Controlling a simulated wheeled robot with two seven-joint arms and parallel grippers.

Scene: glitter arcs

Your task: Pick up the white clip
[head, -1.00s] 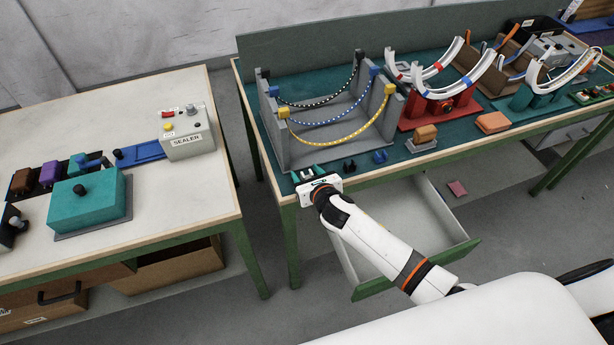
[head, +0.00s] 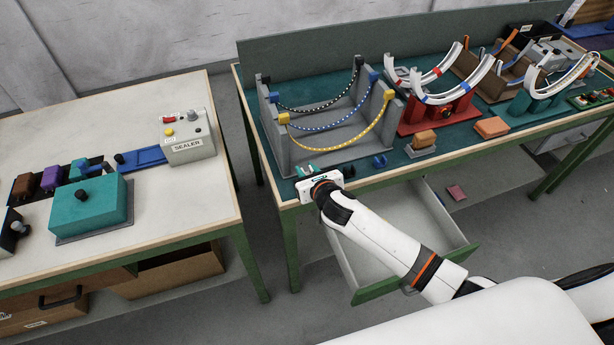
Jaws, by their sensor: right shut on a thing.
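My right gripper (head: 310,172) is at the front left edge of the green-topped bench (head: 400,168), its teal fingertips low over the surface. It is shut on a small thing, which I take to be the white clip. The fingers and the white hand hide most of the clip, so its shape and whether it touches the bench cannot be made out. Just right of the fingers lies a dark clip (head: 345,169), and further right a blue clip (head: 380,161). My left gripper is not in view.
A grey rack (head: 283,150) with black, blue and yellow beaded strands stands just behind the gripper. A brown block (head: 424,138) sits to the right. An open drawer (head: 440,215) juts out below my right arm. The left table holds a sealer box (head: 190,148).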

